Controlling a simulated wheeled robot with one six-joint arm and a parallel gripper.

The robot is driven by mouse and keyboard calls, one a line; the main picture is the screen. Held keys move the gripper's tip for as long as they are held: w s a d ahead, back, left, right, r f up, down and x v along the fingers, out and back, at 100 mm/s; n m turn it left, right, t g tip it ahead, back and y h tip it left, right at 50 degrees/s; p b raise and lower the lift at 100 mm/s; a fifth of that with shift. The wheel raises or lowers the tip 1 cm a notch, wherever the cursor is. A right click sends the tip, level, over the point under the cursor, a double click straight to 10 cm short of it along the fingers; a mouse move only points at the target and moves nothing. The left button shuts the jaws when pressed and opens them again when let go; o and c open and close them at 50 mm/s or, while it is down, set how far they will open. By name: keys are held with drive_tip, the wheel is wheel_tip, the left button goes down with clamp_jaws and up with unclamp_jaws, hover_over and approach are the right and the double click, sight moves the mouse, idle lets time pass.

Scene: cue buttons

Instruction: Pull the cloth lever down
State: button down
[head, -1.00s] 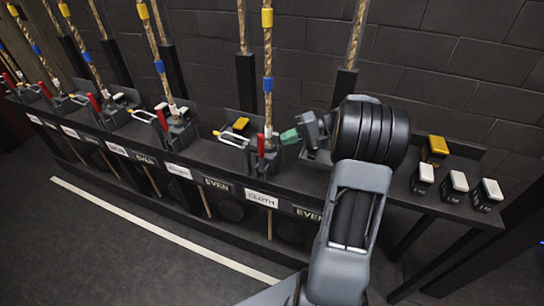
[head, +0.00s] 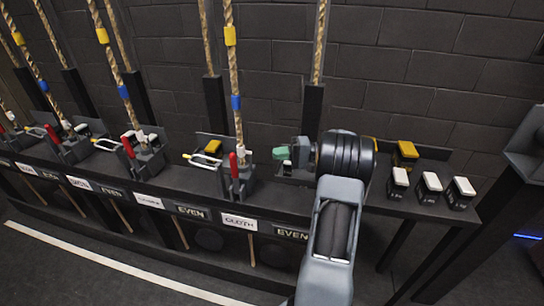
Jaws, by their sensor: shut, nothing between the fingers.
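The cloth lever (head: 234,166) is a red handle standing upright on a dark rope-lock block (head: 243,182), above the white CLOTH label (head: 239,222). A rope with yellow and blue bands rises from this block. My gripper (head: 277,154) shows green fingertips pointing left, to the right of the red handle and apart from it. It is shut and empty. My wrist and forearm hide part of the rail behind them.
A white-and-yellow looped handle (head: 202,160) lies left of the cloth lever. More rope locks with red handles line the rail to the left. A yellow-topped block (head: 405,153) and white-topped blocks (head: 429,186) stand at the right.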

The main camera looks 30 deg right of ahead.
sight(235, 175)
drive_tip(key=shift+w+a+b, duration=0.15)
drive_tip(key=shift+w+a, duration=0.3)
drive_tip(key=shift+a, duration=1.35)
drive_tip(key=shift+w+a+b, duration=0.1)
drive_tip(key=shift+w+a, duration=0.4)
drive_tip(key=shift+a, duration=1.35)
drive_tip(key=shift+w+a+b, duration=0.15)
drive_tip(key=shift+w+a, duration=0.3)
drive_tip(key=shift+a, duration=1.35)
